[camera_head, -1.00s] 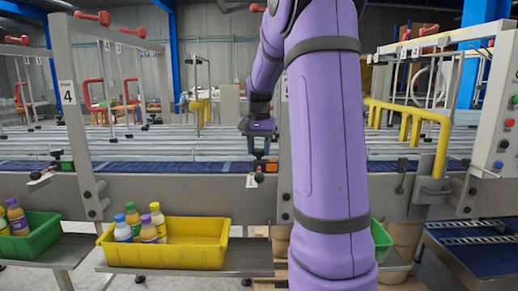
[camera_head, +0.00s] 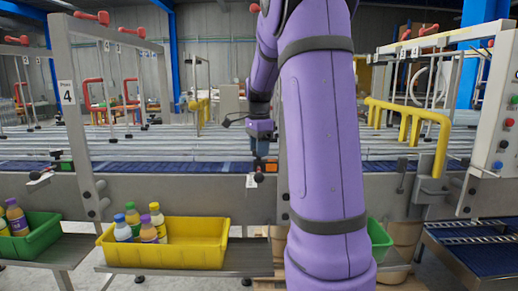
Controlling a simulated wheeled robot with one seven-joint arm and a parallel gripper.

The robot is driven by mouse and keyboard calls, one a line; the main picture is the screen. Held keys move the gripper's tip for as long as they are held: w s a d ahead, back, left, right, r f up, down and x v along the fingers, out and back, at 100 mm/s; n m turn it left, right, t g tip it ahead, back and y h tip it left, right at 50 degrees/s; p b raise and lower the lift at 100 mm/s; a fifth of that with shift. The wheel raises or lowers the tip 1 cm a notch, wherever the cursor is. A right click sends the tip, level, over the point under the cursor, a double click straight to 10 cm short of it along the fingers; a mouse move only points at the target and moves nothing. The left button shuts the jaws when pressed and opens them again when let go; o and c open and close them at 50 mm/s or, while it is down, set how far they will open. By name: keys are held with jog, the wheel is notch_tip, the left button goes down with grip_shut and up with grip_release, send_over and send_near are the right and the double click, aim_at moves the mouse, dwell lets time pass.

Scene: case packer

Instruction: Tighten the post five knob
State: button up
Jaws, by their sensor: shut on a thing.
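My gripper (camera_head: 262,147) is small in the view, pointing down at the conveyor's near side rail, left of my purple arm. Its jaws are closed on the post five knob, which they mostly hide. Just below the fingertips are a dark round knob end (camera_head: 259,177), a small white tag (camera_head: 251,181) and a bit of orange (camera_head: 271,167). The post's number is not readable, as my arm covers part of this area.
The post marked 4 (camera_head: 68,92) stands at left with red-handled rods. A yellow bin (camera_head: 205,255) with several bottles and a green bin (camera_head: 40,245) sit on front shelves. Yellow pipe rails (camera_head: 440,125) and a button panel (camera_head: 495,140) are at right.

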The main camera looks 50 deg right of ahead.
jog(key=shift+m, duration=0.9)
jog(key=o, duration=0.9)
jog(key=shift+o, duration=0.2)
jog(key=shift+r, duration=0.1)
notch_tip(320, 180, up, 11)
